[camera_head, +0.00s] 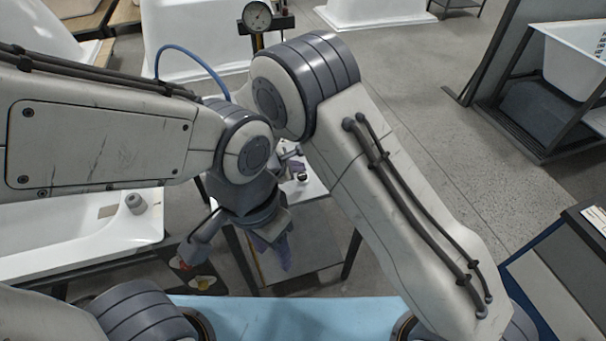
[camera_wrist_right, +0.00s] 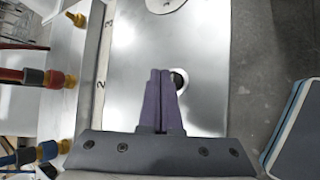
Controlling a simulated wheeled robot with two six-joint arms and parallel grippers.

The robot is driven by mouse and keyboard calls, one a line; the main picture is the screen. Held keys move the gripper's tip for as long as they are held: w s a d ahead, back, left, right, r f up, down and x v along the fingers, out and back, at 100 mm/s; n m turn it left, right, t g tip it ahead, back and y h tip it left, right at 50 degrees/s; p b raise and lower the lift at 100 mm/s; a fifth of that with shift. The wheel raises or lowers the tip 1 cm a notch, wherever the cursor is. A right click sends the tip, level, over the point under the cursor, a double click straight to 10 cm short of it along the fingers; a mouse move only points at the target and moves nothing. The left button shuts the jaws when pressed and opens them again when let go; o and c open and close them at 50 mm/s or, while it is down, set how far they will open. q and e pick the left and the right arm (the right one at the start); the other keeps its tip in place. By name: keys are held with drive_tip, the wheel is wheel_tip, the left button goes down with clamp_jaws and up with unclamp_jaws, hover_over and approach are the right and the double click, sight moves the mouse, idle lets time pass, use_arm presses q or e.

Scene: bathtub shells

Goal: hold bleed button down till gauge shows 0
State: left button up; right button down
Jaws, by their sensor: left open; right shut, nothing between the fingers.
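The round gauge (camera_head: 257,15) stands on a dark post at the top of the head view. Its needle is too small to read. My right gripper (camera_wrist_right: 160,75) is shut and empty, its purple fingers together over a metal panel (camera_wrist_right: 208,45). A black round button with a pale ring (camera_wrist_right: 180,79) is right beside the fingertips, partly hidden by them. I cannot tell whether they touch it. In the head view the right gripper (camera_head: 297,168) is mostly hidden behind my arms. My left gripper (camera_head: 284,258) is open and empty, lower down, pointing downward over a small stand.
Brass fittings with red (camera_wrist_right: 35,77) and blue (camera_wrist_right: 25,155) hoses stick out left of the panel, near ledge marks 2 and 3. A white tub shell (camera_head: 85,230) lies at left. A blue surface (camera_head: 300,318) is in front. Open floor (camera_head: 440,100) lies at right.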

sight(299, 177)
idle(0.5)
drive_tip(key=shift+f+b, duration=0.45)
drive_tip(key=shift+b, duration=0.2)
drive_tip(key=shift+f+b, duration=0.4)
drive_tip(key=shift+b, duration=0.1)
idle(0.4)
drive_tip(key=shift+r, duration=0.15)
idle(1.9)
drive_tip(key=shift+r+p, duration=0.45)
drive_tip(key=shift+r, duration=0.25)
drive_tip(key=shift+r, duration=0.15)
drive_tip(key=shift+r+p, duration=1.6)
drive_tip(key=shift+r, duration=0.8)
